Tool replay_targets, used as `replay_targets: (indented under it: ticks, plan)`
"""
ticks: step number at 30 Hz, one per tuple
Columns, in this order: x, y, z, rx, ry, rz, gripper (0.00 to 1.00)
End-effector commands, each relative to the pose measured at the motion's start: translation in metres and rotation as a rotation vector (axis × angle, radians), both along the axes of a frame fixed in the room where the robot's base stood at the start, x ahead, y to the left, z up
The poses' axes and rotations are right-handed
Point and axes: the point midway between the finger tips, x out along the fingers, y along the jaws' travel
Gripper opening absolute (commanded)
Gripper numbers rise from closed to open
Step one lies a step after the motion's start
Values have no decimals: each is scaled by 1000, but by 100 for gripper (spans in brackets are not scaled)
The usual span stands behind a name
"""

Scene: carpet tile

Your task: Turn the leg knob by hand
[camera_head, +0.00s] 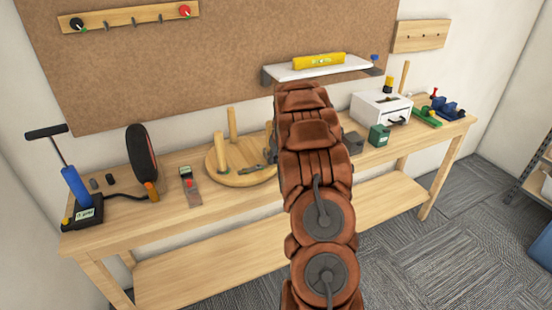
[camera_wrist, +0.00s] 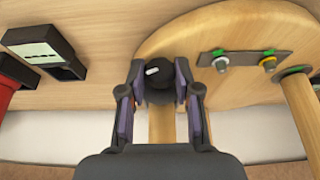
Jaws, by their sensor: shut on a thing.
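An upturned round wooden stool seat (camera_head: 236,178) with upright legs (camera_head: 232,124) lies on the bench. Its edge, a leg (camera_wrist: 303,95) and a metal plate with two bolts (camera_wrist: 245,61) show in the wrist view. A dark round knob (camera_wrist: 161,80) with a white mark sits between my two fingers, in line with a pale wooden leg (camera_wrist: 162,125). My gripper (camera_wrist: 160,84) is shut on the knob, with a finger on each side. My arm hides the gripper and knob in the head view.
A black device with a pale label (camera_wrist: 38,42) and a red object (camera_wrist: 10,78) lie left in the wrist view. A blue pump (camera_head: 77,187) stands at the bench's left end. A white box (camera_head: 381,108) and green block (camera_head: 379,134) stand right of my arm.

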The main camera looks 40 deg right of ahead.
Motion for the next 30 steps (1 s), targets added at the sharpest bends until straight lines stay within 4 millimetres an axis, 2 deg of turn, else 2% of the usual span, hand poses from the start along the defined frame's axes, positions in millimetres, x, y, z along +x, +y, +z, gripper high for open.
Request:
replay_targets:
  ticks: [1,7,17,30]
  plan:
    - [0,0,0,0,0,0,20]
    - [0,0,0,0,0,0,0]
    - [3,-1,-3,57,-26,-1,0]
    - [2,-2,-3,234,-87,1,0]
